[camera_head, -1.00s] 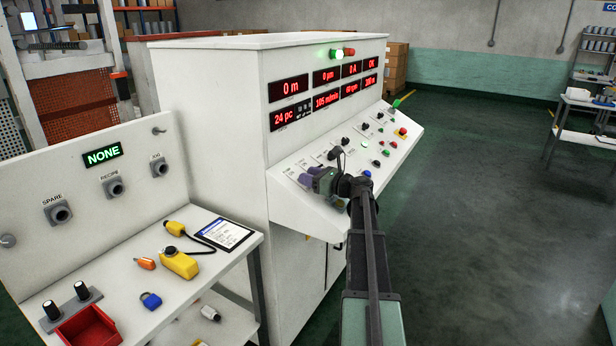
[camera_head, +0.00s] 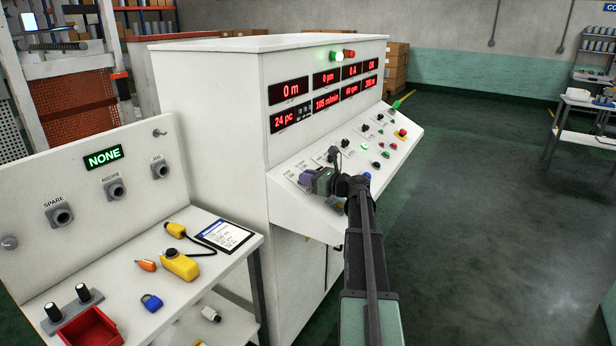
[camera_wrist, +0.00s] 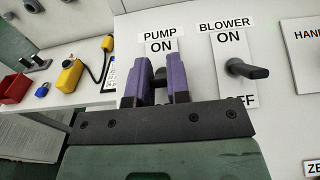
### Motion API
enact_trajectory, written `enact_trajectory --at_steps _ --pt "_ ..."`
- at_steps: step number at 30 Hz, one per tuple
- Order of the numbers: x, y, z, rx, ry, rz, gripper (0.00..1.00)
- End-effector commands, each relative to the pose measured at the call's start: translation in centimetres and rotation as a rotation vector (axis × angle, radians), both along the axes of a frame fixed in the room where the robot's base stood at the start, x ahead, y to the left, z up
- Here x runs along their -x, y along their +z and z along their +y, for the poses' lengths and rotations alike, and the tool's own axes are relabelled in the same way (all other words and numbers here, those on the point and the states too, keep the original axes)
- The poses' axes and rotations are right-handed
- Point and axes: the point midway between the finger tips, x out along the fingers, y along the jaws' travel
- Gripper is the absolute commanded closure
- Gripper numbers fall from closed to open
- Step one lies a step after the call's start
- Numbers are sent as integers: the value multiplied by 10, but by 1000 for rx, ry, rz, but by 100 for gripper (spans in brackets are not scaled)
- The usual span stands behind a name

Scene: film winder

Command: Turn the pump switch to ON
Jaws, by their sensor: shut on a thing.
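The pump switch (camera_wrist: 160,76) is a dark knob on a white plate under the labels PUMP and ON in the wrist view. My gripper (camera_wrist: 162,68) has its purple fingers on either side of this knob and is shut on it. Most of the knob and the lower part of its plate, where an OFF label would sit, are hidden by the fingers and gripper body, so I cannot tell the knob's exact angle. In the head view my gripper (camera_head: 306,179) is at the near left end of the console's sloped panel (camera_head: 290,205).
The blower switch (camera_wrist: 245,69), a dark lever, stands just right of the pump switch. Other knobs and buttons line the panel beyond. A side bench (camera_head: 215,290) at left holds a yellow pendant (camera_head: 180,265), a blue padlock (camera_head: 151,302) and a red bin (camera_head: 92,328). Open floor lies at right.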

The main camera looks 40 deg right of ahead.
Motion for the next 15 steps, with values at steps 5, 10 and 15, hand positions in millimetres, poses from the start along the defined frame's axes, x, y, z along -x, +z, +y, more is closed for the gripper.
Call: enact_trajectory --at_steps 5,10,15 --pt "-2 10 1 34 2 86 100" --pt "-6 15 2 82 2 211 100" --pt "-10 17 4 135 1 355 100"
